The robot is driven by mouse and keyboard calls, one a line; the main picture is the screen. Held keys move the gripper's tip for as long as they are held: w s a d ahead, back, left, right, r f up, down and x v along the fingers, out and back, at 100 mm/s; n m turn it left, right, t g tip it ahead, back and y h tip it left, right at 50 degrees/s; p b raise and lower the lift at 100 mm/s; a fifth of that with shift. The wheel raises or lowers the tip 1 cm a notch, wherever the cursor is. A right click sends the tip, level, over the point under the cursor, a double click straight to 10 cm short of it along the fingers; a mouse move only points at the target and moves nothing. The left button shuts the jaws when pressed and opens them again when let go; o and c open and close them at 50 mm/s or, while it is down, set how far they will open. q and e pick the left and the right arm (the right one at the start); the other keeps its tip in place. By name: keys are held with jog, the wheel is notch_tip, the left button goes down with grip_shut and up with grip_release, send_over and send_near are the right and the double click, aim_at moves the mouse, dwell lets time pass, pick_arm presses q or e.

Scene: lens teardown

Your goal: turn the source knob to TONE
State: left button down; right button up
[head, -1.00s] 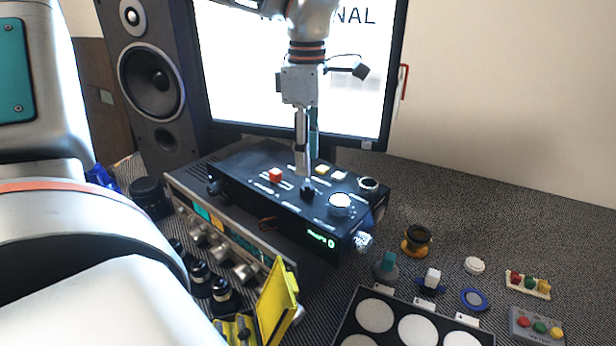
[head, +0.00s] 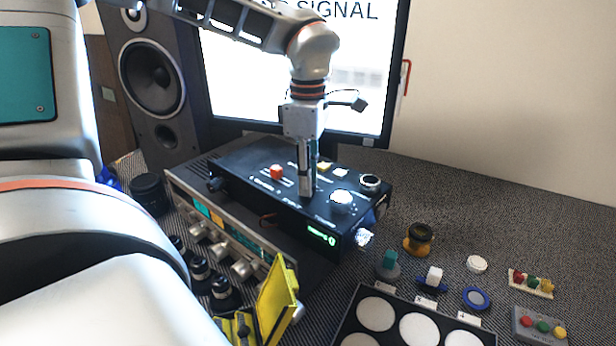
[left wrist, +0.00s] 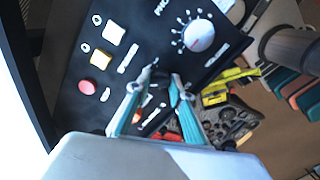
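A black control box (head: 255,205) sits on top of a silver-faced receiver. The source knob appears to be the small black one on the box's top, seen a second ago; in the head view my left gripper (head: 307,192) now hides it. That gripper points straight down, its tips low at the panel. In the left wrist view the two teal-edged fingers (left wrist: 157,86) stand apart, with dark panel and a small dark shape between their tips. I cannot make out contact, the knob's pointer or the TONE label. My right gripper is not in view.
Close to the fingers are a white dial (head: 341,198), a red button (head: 277,172), and pale buttons. A monitor (head: 300,100) stands behind and a speaker (head: 150,80) at left. A yellow stand (head: 277,298) is in front; small parts and a tray lie right.

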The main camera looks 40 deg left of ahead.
pick_arm(q)
jog(key=shift+m, duration=0.3)
jog(key=m, duration=0.3)
jog(key=shift+b, duration=0.35)
jog(key=shift+m, duration=2)
jog(key=c, duration=1.8)
grip_release()
jog(key=shift+r, duration=0.15)
